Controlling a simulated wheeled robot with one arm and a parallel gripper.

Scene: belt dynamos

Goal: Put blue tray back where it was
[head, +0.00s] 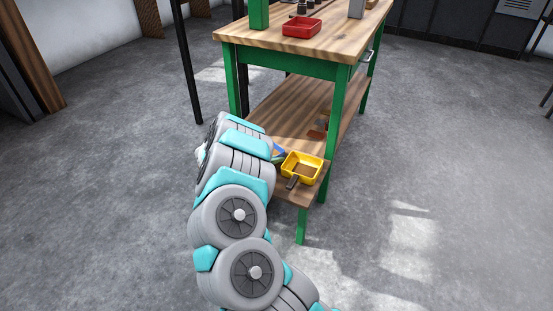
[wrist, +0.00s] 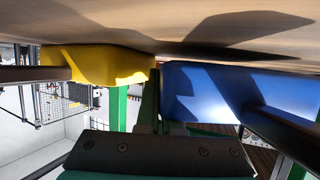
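The blue tray (wrist: 212,88) sits at the right in the wrist view, against the wooden shelf surface, which shows along the top of that picture. In the head view only a small blue part (head: 279,153) shows beside my arm; the rest is hidden. My gripper (wrist: 157,92) is open, its two dark fingers spread wide. One finger is in front of the yellow tray and the other overlaps the blue tray in view. I cannot tell whether either finger touches a tray. Nothing is clamped between them.
A yellow tray (head: 302,168) stands on the lower shelf (head: 272,112) of the green-legged workbench, right beside the blue one. A red tray (head: 302,27) is on the bench top (head: 262,36). A green leg (head: 333,125) rises close by. The floor at right is clear.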

